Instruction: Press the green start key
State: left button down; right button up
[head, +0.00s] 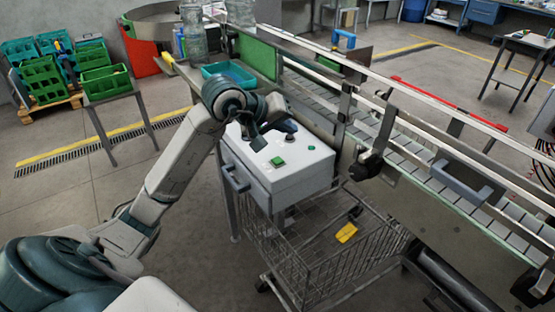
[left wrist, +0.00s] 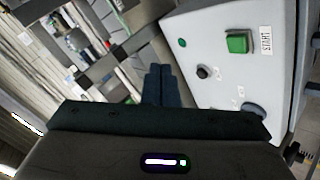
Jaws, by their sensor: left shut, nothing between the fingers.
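The green start key (head: 278,161) is a square green button on top of a white control box (head: 300,183). In the left wrist view the green key (left wrist: 238,42) stands next to a label reading START (left wrist: 265,40). My left gripper (head: 258,144) is shut and empty, above the box and a little behind the key in the head view. In the left wrist view its closed fingertips (left wrist: 160,72) point past the box's edge, apart from the key. My right gripper is not in view.
The box also carries a small green round button (head: 311,148) and a black knob (left wrist: 204,72). A conveyor (head: 410,145) runs behind and to the right. A wire cart (head: 320,262) stands below. A teal tray (head: 230,73) sits behind my left gripper.

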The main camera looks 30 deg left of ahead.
pick_arm(q)
jog(key=a, duration=0.1)
jog(key=a+y, duration=0.2)
jog(key=shift+a+r, duration=0.35)
jog(key=shift+f, duration=0.1)
jog(key=b, duration=0.5)
send_over(275, 162)
notch_tip(275, 162, down, 8)
jog(key=shift+a+r, duration=0.1)
jog(key=shift+f+b, duration=0.35)
jog(key=shift+f, duration=0.1)
dwell(0.4)
